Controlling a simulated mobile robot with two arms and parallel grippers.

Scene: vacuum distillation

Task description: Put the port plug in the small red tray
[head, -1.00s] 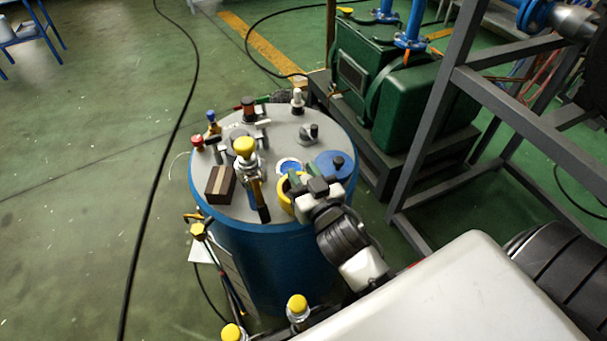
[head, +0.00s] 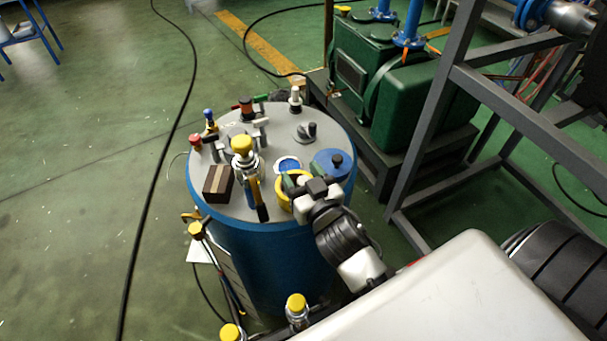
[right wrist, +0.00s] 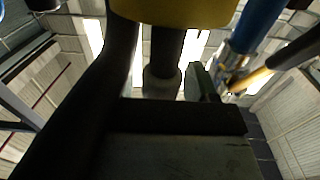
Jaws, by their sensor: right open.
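My right gripper (head: 304,184) is over the near right part of the grey lid (head: 240,207) of a blue drum, beside a yellow ring-like part (head: 282,197). It is open; I see nothing held between its fingers. In the right wrist view a green-grey finger (right wrist: 200,82) shows below a yellow part (right wrist: 185,10) with a dark stem (right wrist: 167,50) under it. I cannot tell which item is the port plug; a blue disc with a black knob (head: 334,164) lies just right of the gripper. No small red tray can be made out. My left gripper is out of view.
The lid also carries a yellow-capped fitting (head: 242,145), a brown block (head: 218,183), a white-rimmed blue port (head: 289,165) and several valves. A green pump (head: 420,108) and a grey metal frame (head: 492,85) stand right. Open floor lies left, crossed by a black cable (head: 160,180).

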